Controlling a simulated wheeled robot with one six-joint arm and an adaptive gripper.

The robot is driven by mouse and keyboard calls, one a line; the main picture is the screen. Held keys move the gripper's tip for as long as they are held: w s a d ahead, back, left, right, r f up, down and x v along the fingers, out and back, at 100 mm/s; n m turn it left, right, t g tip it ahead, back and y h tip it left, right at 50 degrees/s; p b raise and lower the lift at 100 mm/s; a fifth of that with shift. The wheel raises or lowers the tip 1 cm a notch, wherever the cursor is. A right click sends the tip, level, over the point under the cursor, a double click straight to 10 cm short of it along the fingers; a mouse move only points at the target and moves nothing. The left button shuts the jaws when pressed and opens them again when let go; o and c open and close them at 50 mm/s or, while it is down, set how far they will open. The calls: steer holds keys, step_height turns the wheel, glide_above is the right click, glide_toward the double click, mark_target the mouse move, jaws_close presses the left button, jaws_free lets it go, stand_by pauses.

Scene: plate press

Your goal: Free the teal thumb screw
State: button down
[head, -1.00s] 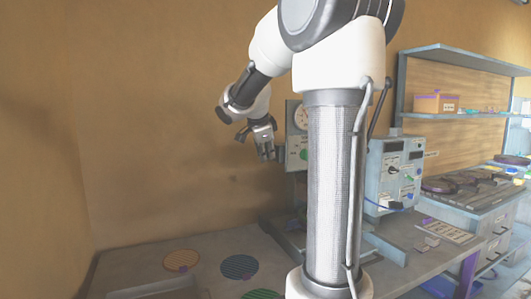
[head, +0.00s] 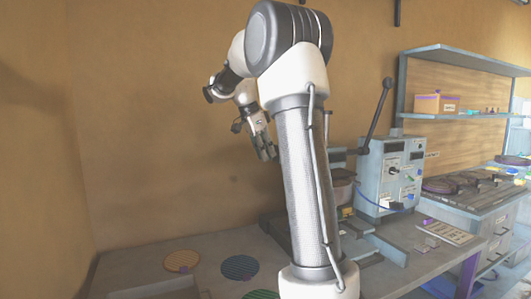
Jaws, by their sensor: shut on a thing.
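My gripper (head: 267,155) hangs from my arm left of centre, in front of the bare tan wall and above the bench. Its fingers point down and are close together. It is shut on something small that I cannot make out. The press (head: 342,188) stands behind my arm, and only its right part shows, with a dark round block and a yellow patch below it. I cannot pick out the teal thumb screw; my arm hides much of the press area.
A grey-blue control box (head: 390,175) with knobs stands right of the press, near a long dark lever (head: 378,112). Striped orange (head: 182,261) and blue (head: 239,268) discs lie on the bench (head: 130,272). A shelf (head: 465,115) holds a box (head: 436,104). The air left of my gripper is clear.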

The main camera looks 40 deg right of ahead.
steer(key=g, duration=0.1)
steer(key=g+y, duration=0.1)
steer(key=g, duration=0.1)
steer(key=n+g, duration=0.1)
steer(key=g, duration=0.1)
steer(key=shift+w+d+f, duration=0.1)
steer(key=shift+w, duration=0.3)
steer(key=shift+g, duration=0.3)
steer(key=c, duration=1.5)
jaws_free()
steer(key=shift+c, duration=0.2)
